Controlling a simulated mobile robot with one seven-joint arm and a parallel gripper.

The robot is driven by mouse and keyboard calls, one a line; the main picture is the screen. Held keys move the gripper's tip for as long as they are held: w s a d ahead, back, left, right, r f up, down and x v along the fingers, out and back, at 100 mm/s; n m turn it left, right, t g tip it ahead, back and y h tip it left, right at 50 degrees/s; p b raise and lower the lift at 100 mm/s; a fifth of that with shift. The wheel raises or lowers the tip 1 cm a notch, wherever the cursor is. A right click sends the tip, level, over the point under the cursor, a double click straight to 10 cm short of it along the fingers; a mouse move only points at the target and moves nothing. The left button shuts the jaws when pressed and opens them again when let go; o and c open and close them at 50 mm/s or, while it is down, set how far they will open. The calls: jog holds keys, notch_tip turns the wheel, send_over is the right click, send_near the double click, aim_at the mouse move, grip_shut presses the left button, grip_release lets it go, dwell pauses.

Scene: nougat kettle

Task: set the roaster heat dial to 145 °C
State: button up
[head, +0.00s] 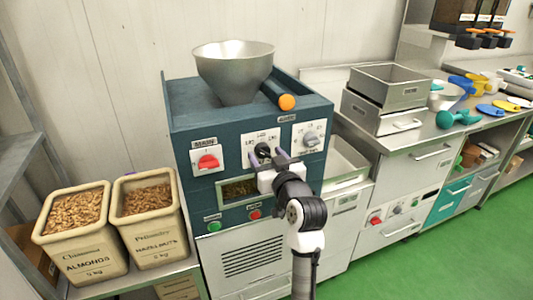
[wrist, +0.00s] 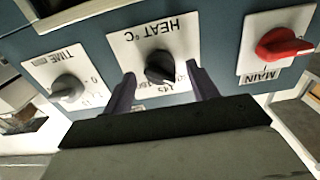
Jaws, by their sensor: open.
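The roaster (head: 185,118) is a dark teal machine with a metal hopper on top. Its black heat dial (head: 263,149) sits on a white plate in the middle of the front panel. In the wrist view the heat dial (wrist: 160,68) appears upside down under the lettering "HEAT °C", with a 145 mark partly visible below it. I cannot tell exactly which mark its pointer meets. My gripper (head: 268,157) is open in front of the panel. In the wrist view its fingers (wrist: 161,72) stand on either side of the knob, with gaps visible.
The red MAIN switch (head: 208,161) is left of the heat dial, and the grey TIME dial (head: 311,139) is right. Green (head: 214,226) and red (head: 255,215) buttons sit lower. Almond (head: 82,255) and hazelnut (head: 155,245) bins stand left.

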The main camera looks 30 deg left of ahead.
jog(key=shift+w+a, duration=0.15)
jog(key=shift+a, duration=0.05)
jog(key=c, duration=1)
jog(key=m+p, duration=0.3)
jog(key=m, duration=0.1)
jog(key=shift+r+m, duration=0.15)
jog(key=shift+m, duration=0.15)
jog(key=m+p, duration=0.3)
jog(key=m, duration=0.2)
jog(key=shift+p, duration=0.4)
jog(key=shift+f, duration=0.2)
